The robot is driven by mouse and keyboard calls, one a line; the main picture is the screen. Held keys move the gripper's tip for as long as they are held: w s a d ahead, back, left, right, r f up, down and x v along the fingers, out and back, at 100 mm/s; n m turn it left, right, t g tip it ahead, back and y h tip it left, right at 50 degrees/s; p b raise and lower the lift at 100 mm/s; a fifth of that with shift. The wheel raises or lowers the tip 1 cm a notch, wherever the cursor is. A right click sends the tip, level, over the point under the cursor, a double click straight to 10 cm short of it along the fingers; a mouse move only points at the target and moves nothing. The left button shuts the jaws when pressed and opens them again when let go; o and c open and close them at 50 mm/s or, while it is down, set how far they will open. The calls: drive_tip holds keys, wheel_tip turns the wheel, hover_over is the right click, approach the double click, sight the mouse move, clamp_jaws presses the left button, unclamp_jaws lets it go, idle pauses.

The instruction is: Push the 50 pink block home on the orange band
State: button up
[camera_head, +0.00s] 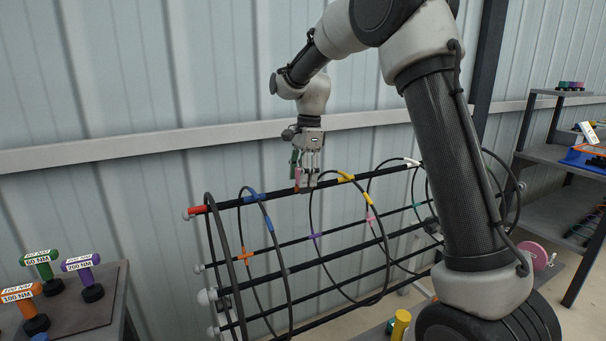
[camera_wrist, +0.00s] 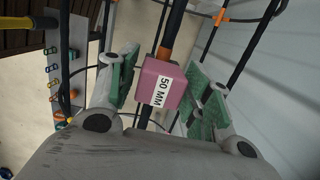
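The pink block (camera_wrist: 163,86), labelled 50 MM, sits at a black rod of the cage, between my fingers in the wrist view. The orange band (camera_wrist: 165,53) shows on the rod just beyond the block's upper edge. Whether the block is fully seated on the rod cannot be told. My gripper (camera_wrist: 163,95) is open, with green-padded fingers apart on either side of the block. In the head view, my gripper (camera_head: 307,180) points down at the cage's top rod, and the block is small and partly hidden there.
The wire cage (camera_head: 272,225) has black hoops and rods with coloured bands. At left, a dark stand (camera_head: 95,308) holds several labelled coloured pieces. Shelves (camera_head: 545,155) stand at right. A corrugated wall (camera_head: 130,80) is behind the cage.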

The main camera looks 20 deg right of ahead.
drive_tip(key=shift+o, duration=0.3)
wheel_tip(320, 180, up, 12)
drive_tip(key=w+d+n, duration=0.1)
drive_tip(key=n, duration=0.1)
drive_tip(key=s+d+f+n, duration=0.2)
drive_tip(key=s+f+n, duration=0.2)
drive_tip(key=f+n, duration=0.15)
drive_tip(key=s+d+n+t, duration=0.2)
drive_tip(key=s+d+n, duration=0.2)
drive_tip(key=s, duration=1.2)
drive_tip(key=s+d+n+t+h, duration=0.1)
drive_tip(key=s+d+n, duration=0.3)
drive_tip(key=s, duration=1.2)
drive_tip(key=d+t, duration=0.1)
drive_tip(key=d, duration=0.3)
drive_tip(key=shift+t, duration=0.4)
